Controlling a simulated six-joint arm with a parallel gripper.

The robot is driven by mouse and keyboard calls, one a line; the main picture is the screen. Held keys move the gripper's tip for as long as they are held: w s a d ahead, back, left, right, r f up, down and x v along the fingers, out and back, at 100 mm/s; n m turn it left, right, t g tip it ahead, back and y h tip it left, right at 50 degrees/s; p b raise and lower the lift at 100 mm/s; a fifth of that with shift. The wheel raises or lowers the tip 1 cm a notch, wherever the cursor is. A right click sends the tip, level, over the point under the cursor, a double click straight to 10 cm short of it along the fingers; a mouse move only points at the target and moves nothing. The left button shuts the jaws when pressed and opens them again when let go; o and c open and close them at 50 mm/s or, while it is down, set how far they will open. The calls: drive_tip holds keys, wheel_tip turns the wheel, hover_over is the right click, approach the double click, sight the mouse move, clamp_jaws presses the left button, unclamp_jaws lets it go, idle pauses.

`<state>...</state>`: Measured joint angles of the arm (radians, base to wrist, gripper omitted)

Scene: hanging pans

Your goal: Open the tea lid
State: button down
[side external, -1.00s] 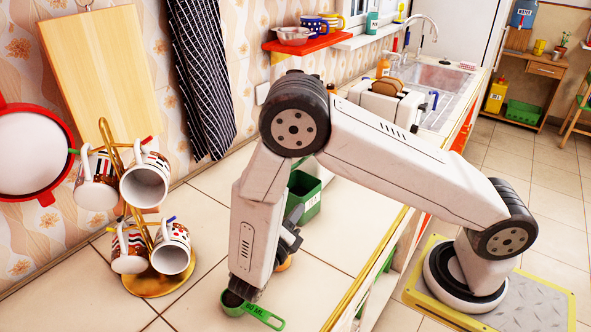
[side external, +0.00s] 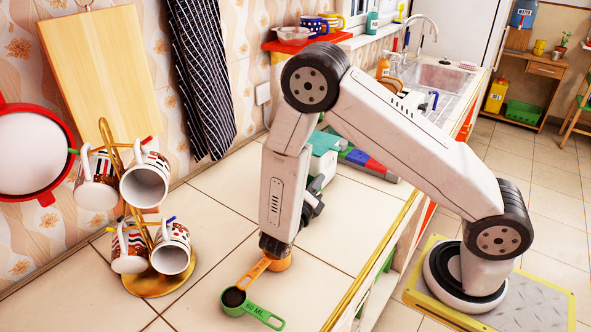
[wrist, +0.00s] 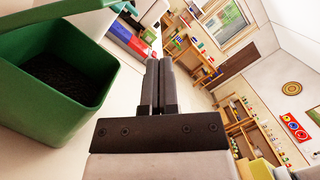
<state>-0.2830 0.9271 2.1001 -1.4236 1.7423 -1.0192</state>
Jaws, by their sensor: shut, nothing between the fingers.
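A green box (wrist: 55,85) with dark loose contents, which look like tea, fills the left of the wrist view. Its top is uncovered at least in part, and a green band crosses its upper edge; I cannot tell whether this band is the lid. In the side view I cannot make out the box, as my arm blocks that area. My gripper (wrist: 160,62) is shut and empty, with its fingers together to the right of the box and apart from it. In the side view it is mostly behind my arm.
A green scoop (side external: 234,298) with dark contents and an orange scoop (side external: 255,272) lie near my wrist. A mug rack (side external: 155,230) stands at left. A teal and white item (side external: 325,145) and coloured blocks (side external: 368,162) are behind my arm. Counter tiles between are clear.

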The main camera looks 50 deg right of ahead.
drive_tip(key=shift+w+d+r, duration=0.1)
drive_tip(key=shift+w+r, duration=0.55)
drive_tip(key=shift+w, duration=0.15)
drive_tip(key=shift+w+d+r, duration=0.1)
drive_tip(key=shift+w+r, duration=0.5)
drive_tip(key=shift+w, duration=0.2)
drive_tip(key=shift+w+r+n+t+y, duration=0.2)
drive_tip(key=shift+w+r+n, duration=0.45)
drive_tip(key=shift+n, duration=0.3)
drive_tip(key=shift+w+r+n+t+y, duration=0.1)
drive_tip(key=shift+w+r+n+y, duration=0.1)
drive_tip(key=shift+w+r+n, duration=0.5)
drive_tip(key=shift+w+d+r+n, duration=0.1)
drive_tip(key=shift+w+n, duration=0.35)
drive_tip(key=shift+w, duration=0.1)
drive_tip(key=shift+s, duration=0.1)
drive_tip(key=s+a+f, duration=0.1)
drive_tip(key=s+a, duration=0.4)
drive_tip(key=a, duration=0.5)
drive_tip(key=shift+f, duration=0.4)
